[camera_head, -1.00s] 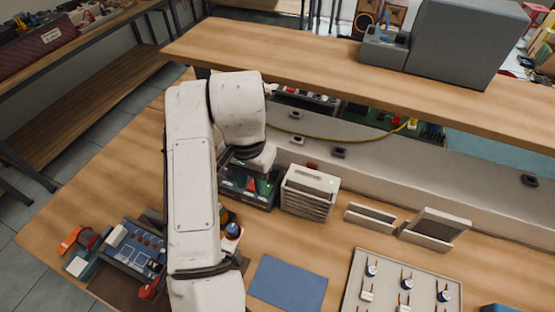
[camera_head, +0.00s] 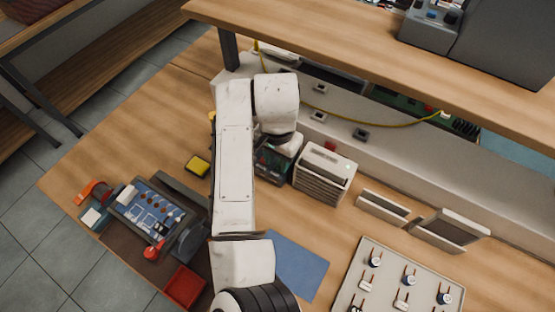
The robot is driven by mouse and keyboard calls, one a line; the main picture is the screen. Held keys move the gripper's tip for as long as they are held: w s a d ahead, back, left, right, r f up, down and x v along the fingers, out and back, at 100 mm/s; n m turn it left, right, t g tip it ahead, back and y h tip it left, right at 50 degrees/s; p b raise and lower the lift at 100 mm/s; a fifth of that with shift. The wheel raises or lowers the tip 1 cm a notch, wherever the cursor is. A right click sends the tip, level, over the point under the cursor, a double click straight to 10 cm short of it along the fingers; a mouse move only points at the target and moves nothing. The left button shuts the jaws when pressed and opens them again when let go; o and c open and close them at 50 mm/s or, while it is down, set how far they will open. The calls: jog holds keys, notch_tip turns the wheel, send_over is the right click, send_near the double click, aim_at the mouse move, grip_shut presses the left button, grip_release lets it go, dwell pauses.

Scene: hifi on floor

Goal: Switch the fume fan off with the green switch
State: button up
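A white slatted box (camera_head: 325,172), which looks like the fume fan, stands on the bench just right of my wrist. A tiny green spot, possibly the green switch (camera_head: 348,167), shows on its top near the right edge. I cannot tell its position or whether the fan runs. My arm reaches over the bench, and its white wrist end points down beside the box's left side, above a dark device (camera_head: 271,167). My gripper's fingers are hidden behind the wrist, so I cannot see whether they touch anything.
A small red part (camera_head: 330,146) shows behind the white box. The raised wooden shelf (camera_head: 330,50) hangs over the bench's back. A yellow sponge (camera_head: 197,166), blue mat (camera_head: 298,267), red tray (camera_head: 184,287) and grey pegged board (camera_head: 385,285) lie around. Two pale upright holders (camera_head: 383,207) stand right.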

jog(key=shift+f, duration=0.95)
grip_shut()
